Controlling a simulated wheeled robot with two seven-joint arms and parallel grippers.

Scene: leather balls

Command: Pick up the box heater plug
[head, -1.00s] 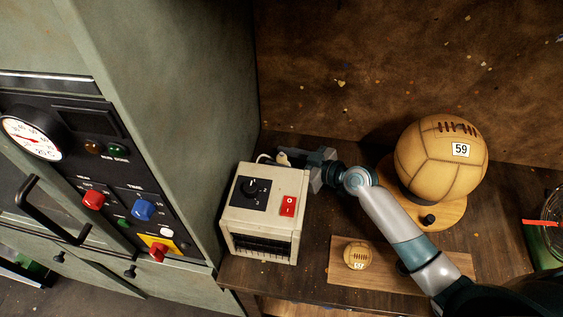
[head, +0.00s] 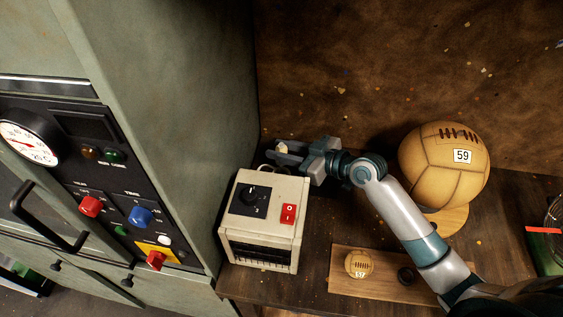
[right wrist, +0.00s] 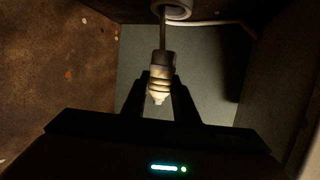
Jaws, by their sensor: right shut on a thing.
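The box heater (head: 262,222) is a cream box with a black dial and a red switch, standing on the wooden table beside the green cabinet. Its plug (head: 283,147) is a small cream piece behind the heater in the head view. My right gripper (head: 281,154) is shut on the plug, beyond the heater's back edge. In the right wrist view the ribbed, pale plug (right wrist: 160,84) sits between the dark fingers (right wrist: 159,92), with a thin dark stem running up from it. My left gripper is not in view.
A large leather ball (head: 444,165) marked 59 sits on a round wooden stand to the right. A small ball (head: 359,264) lies on a wooden board (head: 430,287) in front. The green cabinet (head: 170,120) rises close on the left, and a brown wall stands behind.

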